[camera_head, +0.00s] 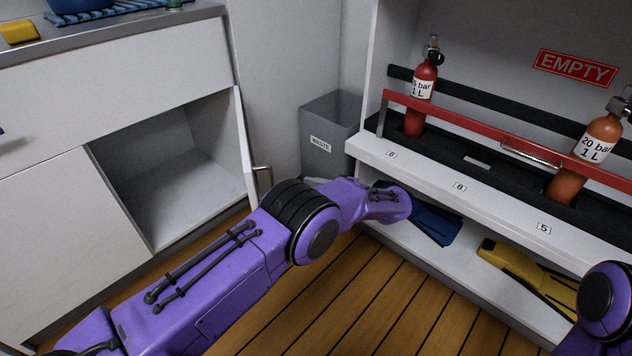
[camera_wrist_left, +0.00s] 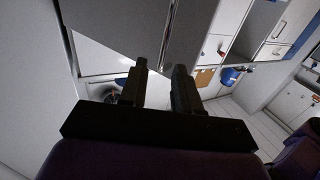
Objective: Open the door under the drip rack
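The blue drip rack (camera_head: 118,12) lies on the counter at the upper left in the head view. Below it, the cabinet compartment (camera_head: 175,185) is uncovered and looks empty. Its door (camera_head: 241,150) is swung outward on the right side and seen almost edge-on, with a handle (camera_head: 262,174) on its outer face. My right gripper is not in view.
A grey waste bin (camera_head: 330,130) stands behind my left arm. A white shelf unit (camera_head: 400,160) with a red rail and bottles is at right, with blue (camera_head: 437,222) and yellow fins (camera_head: 520,272) below. Another closed cabinet front (camera_head: 60,245) is at left. Wooden floor lies between.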

